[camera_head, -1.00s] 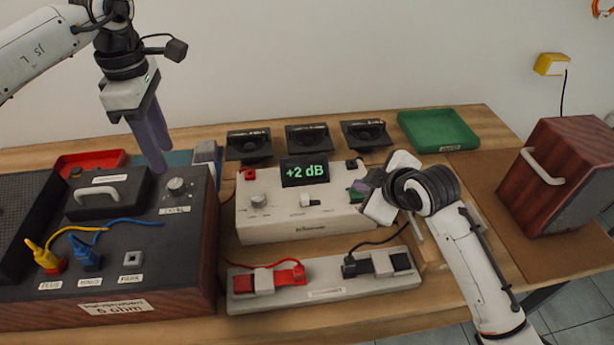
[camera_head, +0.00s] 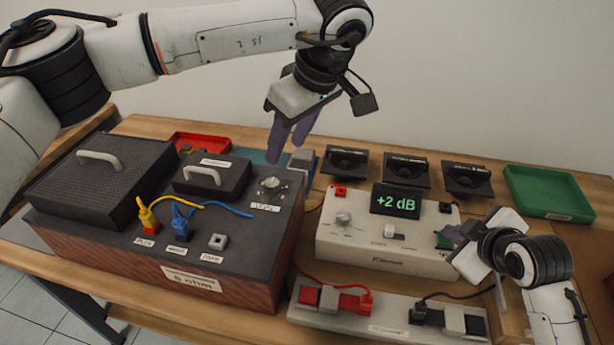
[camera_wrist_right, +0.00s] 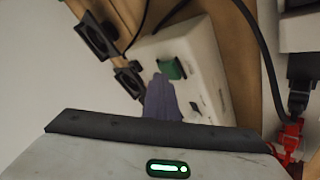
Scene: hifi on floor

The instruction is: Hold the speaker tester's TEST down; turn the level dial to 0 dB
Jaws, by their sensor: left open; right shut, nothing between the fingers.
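The white speaker tester (camera_head: 350,250) sits mid-table, its display (camera_head: 396,201) reading "+2 dB". Its green TEST button (camera_head: 443,241) is at the right end. My right gripper (camera_head: 451,235) is shut, its fingertips at the button; the wrist view shows a finger (camera_wrist_right: 162,100) just beside or against the green button (camera_wrist_right: 172,68). I cannot tell whether it is pressed. A silver dial (camera_head: 270,186), with a label hard to read, is on top of the dark wood-sided box (camera_head: 235,240). My left gripper (camera_head: 285,150) is open and empty, above and behind this dial.
The tester also has a knob (camera_head: 343,218) and a white switch (camera_head: 389,231). Yellow and blue plugs (camera_head: 181,220) stand in the box's front. A terminal strip (camera_head: 385,325) lies before the tester. Several small black speakers (camera_head: 406,172) and a green tray (camera_head: 550,192) are behind.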

